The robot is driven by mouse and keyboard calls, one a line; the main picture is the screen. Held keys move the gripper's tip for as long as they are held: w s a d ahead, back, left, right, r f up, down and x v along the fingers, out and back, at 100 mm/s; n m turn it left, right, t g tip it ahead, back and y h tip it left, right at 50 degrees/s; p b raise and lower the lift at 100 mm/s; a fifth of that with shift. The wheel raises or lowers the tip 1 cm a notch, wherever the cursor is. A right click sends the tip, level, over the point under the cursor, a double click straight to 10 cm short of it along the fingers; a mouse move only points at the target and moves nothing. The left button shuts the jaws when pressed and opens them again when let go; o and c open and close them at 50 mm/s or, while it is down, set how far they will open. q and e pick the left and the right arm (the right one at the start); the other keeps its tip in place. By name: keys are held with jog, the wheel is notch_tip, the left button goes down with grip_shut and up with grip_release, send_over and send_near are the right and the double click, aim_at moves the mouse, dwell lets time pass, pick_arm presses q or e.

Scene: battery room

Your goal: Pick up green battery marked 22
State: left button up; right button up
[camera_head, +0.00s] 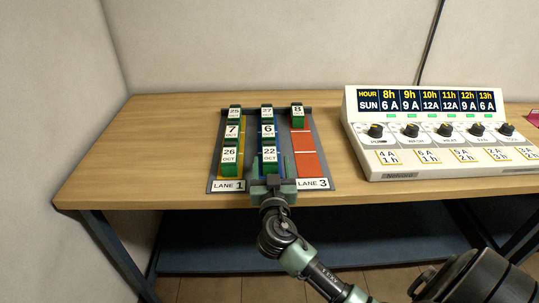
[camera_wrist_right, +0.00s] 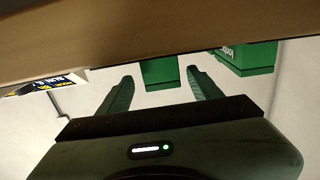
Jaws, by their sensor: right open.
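The green battery marked 22 OCT (camera_head: 270,156) stands at the front of the middle lane of a grey rack (camera_head: 325,170), its white label facing up. My right gripper (camera_head: 273,184) is just in front of it in the head view and hides its lower front. My left gripper is not in view.
Batteries 26 (camera_head: 230,155) and 7 (camera_head: 232,131) stand in lane 1; battery 6 (camera_head: 267,131) is behind 22. Battery 8 (camera_head: 297,111) is at the back of lane 3, whose red front is bare. A control panel (camera_head: 440,130) stands right. The table's left side is clear.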

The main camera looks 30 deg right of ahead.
aim_at(269, 152)
jog(key=x, duration=0.1)
jog(key=p+x, duration=0.1)
jog(key=x, duration=0.2)
jog(key=shift+w+a+r, duration=0.1)
jog(key=shift+w+r, duration=0.05)
jog(key=shift+r, duration=0.2)
jog(key=shift+w+d+f, duration=0.1)
jog(key=shift+w+d, duration=0.1)
jog(key=shift+w, duration=0.1)
jog(key=c, duration=1.4)
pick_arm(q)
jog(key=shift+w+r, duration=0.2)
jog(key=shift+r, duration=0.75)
pick_arm(e)
jog(key=shift+w, duration=0.1)
grip_shut()
